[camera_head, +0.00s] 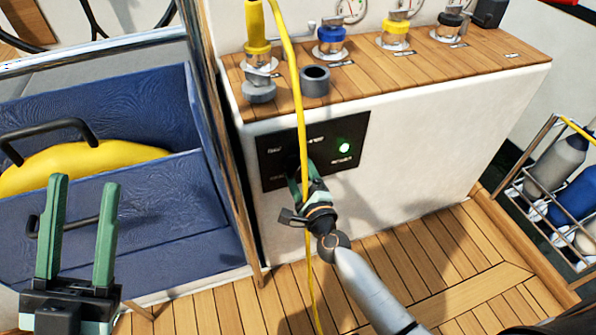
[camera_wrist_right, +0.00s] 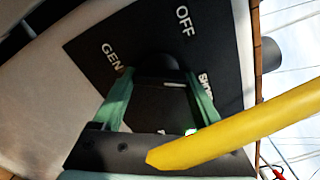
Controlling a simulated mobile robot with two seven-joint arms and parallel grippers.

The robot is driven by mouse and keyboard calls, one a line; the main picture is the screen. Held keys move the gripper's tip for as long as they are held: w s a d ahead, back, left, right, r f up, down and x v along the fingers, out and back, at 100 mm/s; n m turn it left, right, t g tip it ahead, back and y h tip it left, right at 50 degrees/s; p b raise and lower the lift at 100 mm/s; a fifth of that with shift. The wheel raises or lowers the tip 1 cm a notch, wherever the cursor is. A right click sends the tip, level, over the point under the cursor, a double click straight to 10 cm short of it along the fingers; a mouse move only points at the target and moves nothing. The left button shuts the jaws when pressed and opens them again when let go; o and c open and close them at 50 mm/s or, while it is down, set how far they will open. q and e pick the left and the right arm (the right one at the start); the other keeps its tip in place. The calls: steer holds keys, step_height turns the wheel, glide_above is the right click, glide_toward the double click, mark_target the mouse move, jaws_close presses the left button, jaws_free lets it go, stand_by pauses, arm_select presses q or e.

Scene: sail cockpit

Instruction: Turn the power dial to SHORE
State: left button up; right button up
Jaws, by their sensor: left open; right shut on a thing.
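The black power panel (camera_head: 318,142) is on the front of the white cabinet, with a lit green lamp (camera_head: 344,147) at its right. In the right wrist view the panel (camera_wrist_right: 88,44) shows the words OFF, GEN and a partly hidden word starting with S. My right gripper (camera_head: 296,172) is at the panel's left part, shut on the dark dial (camera_wrist_right: 160,64). The fingers cover much of the dial, and I cannot tell which label it points to. The right gripper also shows in the wrist view (camera_wrist_right: 160,82). My left gripper (camera_head: 80,185) is open and empty, at the lower left.
A yellow hose (camera_head: 299,95) hangs in front of the panel and crosses the right wrist view (camera_wrist_right: 245,132). Several valves with gauges stand on the wooden cabinet top (camera_head: 365,75). A blue locker (camera_head: 165,235) holds a yellow bag (camera_head: 75,165). A bottle rack (camera_head: 520,180) stands at right.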

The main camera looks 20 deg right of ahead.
steer(key=shift+m+b, duration=0.4)
steer(key=shift+m, duration=1.1)
steer(key=o, duration=1.3)
steer(key=shift+s, duration=0.1)
steer(key=s, duration=1.2)
steer(key=shift+s+d, duration=0.15)
